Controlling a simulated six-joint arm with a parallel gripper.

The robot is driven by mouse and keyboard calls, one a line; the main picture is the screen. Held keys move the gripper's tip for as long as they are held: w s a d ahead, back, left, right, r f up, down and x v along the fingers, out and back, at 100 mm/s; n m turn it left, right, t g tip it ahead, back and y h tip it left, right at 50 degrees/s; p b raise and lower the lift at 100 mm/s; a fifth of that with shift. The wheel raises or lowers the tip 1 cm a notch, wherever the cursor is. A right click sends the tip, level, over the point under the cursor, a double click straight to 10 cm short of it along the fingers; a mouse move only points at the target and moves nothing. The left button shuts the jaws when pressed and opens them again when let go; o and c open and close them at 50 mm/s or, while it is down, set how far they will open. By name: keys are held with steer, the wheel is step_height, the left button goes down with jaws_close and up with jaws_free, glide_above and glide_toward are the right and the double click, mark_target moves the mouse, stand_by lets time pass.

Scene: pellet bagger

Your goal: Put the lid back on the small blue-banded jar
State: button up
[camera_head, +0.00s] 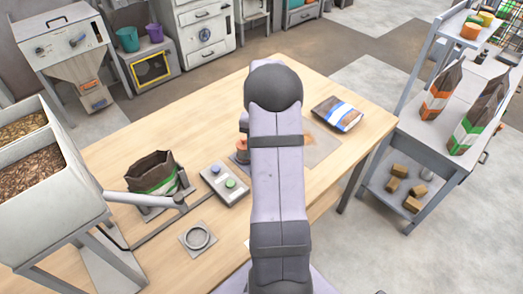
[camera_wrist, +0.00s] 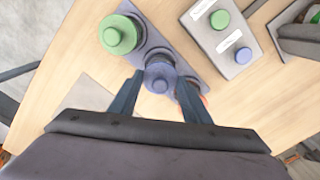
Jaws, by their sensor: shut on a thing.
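In the wrist view a round blue lid with a raised knob (camera_wrist: 160,71) sits between the two fingers of my gripper (camera_wrist: 160,84). The gripper is shut on this lid. The lid is over a grey-purple strip (camera_wrist: 183,67). The jar body below it is hidden, so I cannot tell whether the lid rests on the jar or is apart from it. A larger green-lidded jar (camera_wrist: 117,35) stands on the strip at the upper left. A bit of orange (camera_wrist: 204,98) shows behind the right finger. In the head view my arm hides the gripper and the blue lid.
A panel with a green and a blue button (camera_head: 225,184) is left of my arm. An open dark bag (camera_head: 153,173) and a round grey ring (camera_head: 198,238) are farther left.

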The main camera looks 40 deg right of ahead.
steer(key=o, duration=1.6)
steer(key=shift+r, duration=0.15)
steer(key=shift+r+p, duration=2.9)
steer(key=shift+r, duration=0.5)
jaws_close()
steer(key=shift+f, duration=0.25)
